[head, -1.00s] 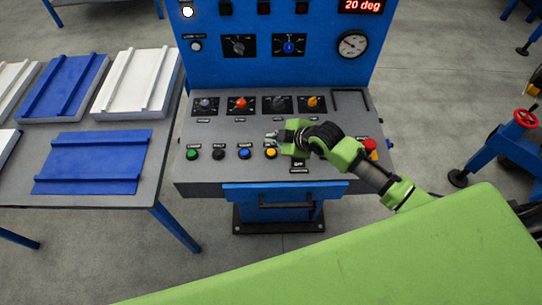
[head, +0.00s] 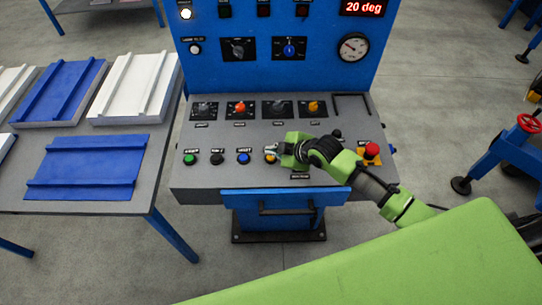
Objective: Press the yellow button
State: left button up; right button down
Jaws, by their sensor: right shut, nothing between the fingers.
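The yellow button (head: 270,158) sits at the right end of a row of round buttons on the grey sloped console (head: 240,179). Only part of it shows, because my right gripper (head: 270,150) is over it. The right gripper is shut and empty, its fingertips at the button's upper edge. I cannot tell whether they touch it. My left gripper is not in view.
Beside the yellow button are a blue button (head: 243,158), a black button (head: 217,159) and a green button (head: 189,159). Rotary knobs, one an orange knob (head: 313,106), line the row behind. A red mushroom button (head: 371,150) is at the right. A table (head: 150,180) with panels stands left.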

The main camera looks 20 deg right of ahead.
aim_at(273, 158)
jog(key=shift+f, duration=0.15)
dwell(0.7)
jog(key=shift+f, duration=0.3)
jog(key=shift+s+f+b, duration=0.1)
jog(key=shift+f+b, duration=0.3)
jog(key=shift+f, duration=0.1)
dwell(0.8)
jog(key=shift+r, duration=0.15)
jog(key=shift+r+p, duration=0.75)
jog(key=shift+p, duration=0.2)
notch_tip(273, 158, up, 5)
jog(key=p, duration=0.5)
jog(key=shift+r, duration=0.1)
